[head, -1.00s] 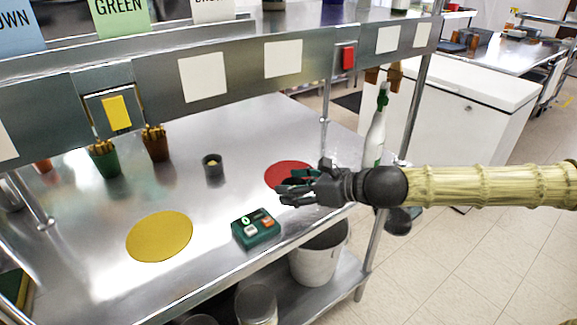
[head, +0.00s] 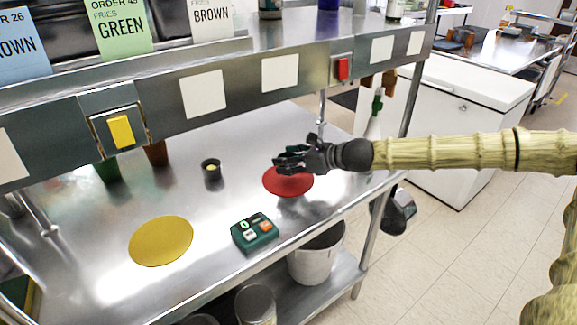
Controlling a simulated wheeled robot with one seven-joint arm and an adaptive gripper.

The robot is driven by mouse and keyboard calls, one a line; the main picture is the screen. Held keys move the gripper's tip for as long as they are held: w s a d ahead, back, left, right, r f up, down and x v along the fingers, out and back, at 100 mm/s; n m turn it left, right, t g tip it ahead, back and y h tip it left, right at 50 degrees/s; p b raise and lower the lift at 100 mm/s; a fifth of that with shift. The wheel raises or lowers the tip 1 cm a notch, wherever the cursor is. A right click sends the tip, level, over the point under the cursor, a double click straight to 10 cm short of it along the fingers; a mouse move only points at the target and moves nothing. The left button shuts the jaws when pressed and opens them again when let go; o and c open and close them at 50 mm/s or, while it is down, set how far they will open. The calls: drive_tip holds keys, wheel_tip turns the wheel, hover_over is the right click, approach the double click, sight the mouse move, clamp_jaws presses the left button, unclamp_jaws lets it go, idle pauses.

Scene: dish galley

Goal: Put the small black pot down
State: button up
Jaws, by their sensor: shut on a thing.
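My gripper (head: 290,161) is black and sits above the red disc (head: 289,183) on the steel counter. It is shut on the small black pot, which I can hardly tell apart from the dark fingers. I cannot tell how the pot is tilted. A similar small dark pot (head: 211,171) with something yellow inside stands upright on the counter, left of my gripper and apart from it.
A yellow disc (head: 161,241) lies at the front left of the steel counter (head: 205,208). A green button box (head: 254,232) is near the front edge. A white bottle with a green top (head: 375,115) stands behind my arm. A shelf (head: 230,85) overhangs the back.

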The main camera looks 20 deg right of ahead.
drive_tip(key=shift+w+d, duration=0.1)
drive_tip(key=shift+w, duration=0.2)
drive_tip(key=shift+w+f, duration=0.1)
drive_tip(key=shift+f, duration=1.7)
drive_tip(key=o, duration=1)
drive_tip(key=shift+o, duration=0.2)
